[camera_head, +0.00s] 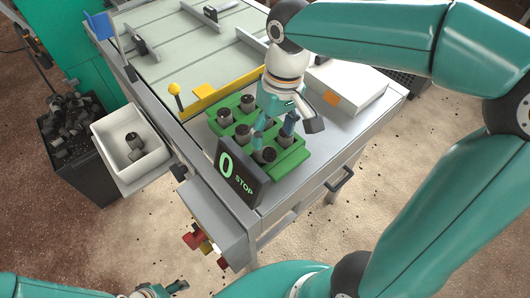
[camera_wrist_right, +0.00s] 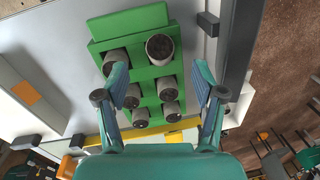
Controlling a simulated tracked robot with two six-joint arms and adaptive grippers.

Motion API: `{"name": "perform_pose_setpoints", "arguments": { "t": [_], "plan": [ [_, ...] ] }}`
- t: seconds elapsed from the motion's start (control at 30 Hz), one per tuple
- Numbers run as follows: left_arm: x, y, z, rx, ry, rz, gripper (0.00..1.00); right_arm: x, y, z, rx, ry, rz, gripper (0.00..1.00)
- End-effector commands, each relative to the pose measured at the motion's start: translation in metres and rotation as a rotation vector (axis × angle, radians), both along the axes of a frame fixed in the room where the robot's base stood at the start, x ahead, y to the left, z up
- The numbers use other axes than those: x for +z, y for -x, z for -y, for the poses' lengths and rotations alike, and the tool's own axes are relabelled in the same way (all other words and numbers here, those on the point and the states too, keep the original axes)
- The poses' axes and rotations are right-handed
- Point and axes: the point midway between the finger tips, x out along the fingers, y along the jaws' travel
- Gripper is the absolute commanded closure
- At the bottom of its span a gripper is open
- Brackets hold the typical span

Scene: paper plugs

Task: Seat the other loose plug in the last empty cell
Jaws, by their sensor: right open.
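The green plug tray (camera_head: 290,160) sits at the table's near corner, with several grey, dark-topped plugs standing in it, such as one at its left (camera_head: 225,117). My right gripper (camera_head: 273,133) is open above the tray and points down. In the right wrist view, its fingers (camera_wrist_right: 160,75) are spread on both sides of the tray (camera_wrist_right: 128,22). A larger-looking plug (camera_wrist_right: 160,48) stands between them, towards the tray's far end. The left fingertip partly covers plugs, and I cannot make out an empty cell. A loose plug (camera_head: 133,141) lies in the white bin. My left gripper (camera_head: 160,290) is at the bottom edge, its opening unclear.
A black "0 STOP" display (camera_head: 241,176) stands close in front of the tray. A yellow bar (camera_head: 222,91) and a white box (camera_head: 345,88) lie behind.

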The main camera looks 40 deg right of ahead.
Motion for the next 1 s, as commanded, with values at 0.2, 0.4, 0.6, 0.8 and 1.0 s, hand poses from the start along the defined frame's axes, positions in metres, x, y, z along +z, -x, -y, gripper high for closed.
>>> {"name": "perform_pose_setpoints", "arguments": {
  "t": [0.2,0.4,0.6,0.8,1.0],
  "plan": [
    [0.000,0.000,0.000,0.000,0.000,0.000,0.36,-0.015,0.000,-0.002,0.000,0.000,-0.001,0.31],
    [0.006,0.000,0.000,0.000,0.000,0.000,0.36,-0.036,-0.004,-0.004,0.000,0.000,-0.006,0.31],
    [0.007,0.000,0.000,0.000,0.000,0.000,0.36,-0.061,-0.005,-0.006,0.000,0.000,-0.002,0.31],
    [0.007,0.000,0.000,0.000,0.000,0.000,0.36,-0.065,-0.006,-0.007,0.000,-0.001,0.002,0.31],
    [0.007,0.000,0.000,0.000,0.000,0.000,0.36,-0.065,-0.006,-0.007,0.000,-0.001,0.001,0.51]
  ]
}}
